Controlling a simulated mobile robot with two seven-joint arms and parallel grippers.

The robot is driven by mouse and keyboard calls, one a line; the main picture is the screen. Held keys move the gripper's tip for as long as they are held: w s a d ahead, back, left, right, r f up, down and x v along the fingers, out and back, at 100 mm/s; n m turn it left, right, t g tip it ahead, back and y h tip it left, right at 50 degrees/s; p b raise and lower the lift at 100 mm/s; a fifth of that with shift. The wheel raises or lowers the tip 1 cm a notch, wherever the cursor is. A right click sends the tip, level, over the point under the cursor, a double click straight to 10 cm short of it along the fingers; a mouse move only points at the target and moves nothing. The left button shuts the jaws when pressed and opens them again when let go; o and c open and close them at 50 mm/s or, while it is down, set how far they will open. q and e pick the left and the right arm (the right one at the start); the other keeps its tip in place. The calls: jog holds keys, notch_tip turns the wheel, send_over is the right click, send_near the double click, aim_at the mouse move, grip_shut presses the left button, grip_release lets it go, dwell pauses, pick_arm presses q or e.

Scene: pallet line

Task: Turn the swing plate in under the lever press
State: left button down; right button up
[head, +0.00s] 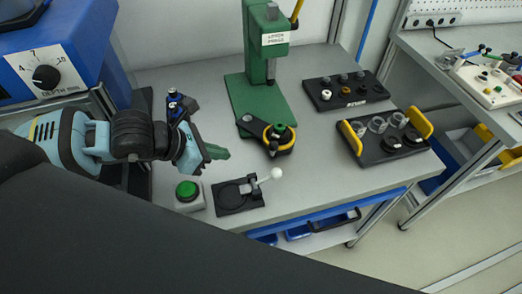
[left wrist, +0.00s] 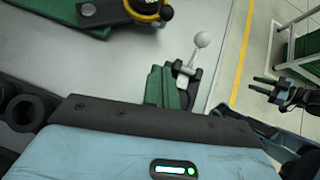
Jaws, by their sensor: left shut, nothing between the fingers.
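The green lever press (head: 268,45) stands at the back of the bench on its green base (head: 262,96). The dark swing plate (head: 251,125) with a yellow ring is swung out at the front of the base, clear of the ram. A dark round part with a green top sits in the ring. The plate (left wrist: 100,12) and part of the ring show at the top of the left wrist view. My left gripper (head: 217,153) is shut and empty, left of the plate and apart from it. My right gripper (left wrist: 264,86) shows open at the right of the left wrist view.
A green button box (head: 188,204) and a black fixture with a white-ball lever (head: 277,173) stand near the bench front. A black rack (head: 345,101) and a yellow-handled tray (head: 378,157) lie right of the press. A blue dial unit (head: 55,75) stands left.

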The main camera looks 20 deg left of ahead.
pick_arm(q)
jog(key=x, duration=0.9)
jog(key=shift+r, duration=0.1)
jog(key=shift+w+d, duration=1.15)
jog(key=shift+w, duration=0.05)
jog(key=shift+w+d, duration=0.3)
pick_arm(e)
jog(key=shift+w+r, duration=0.35)
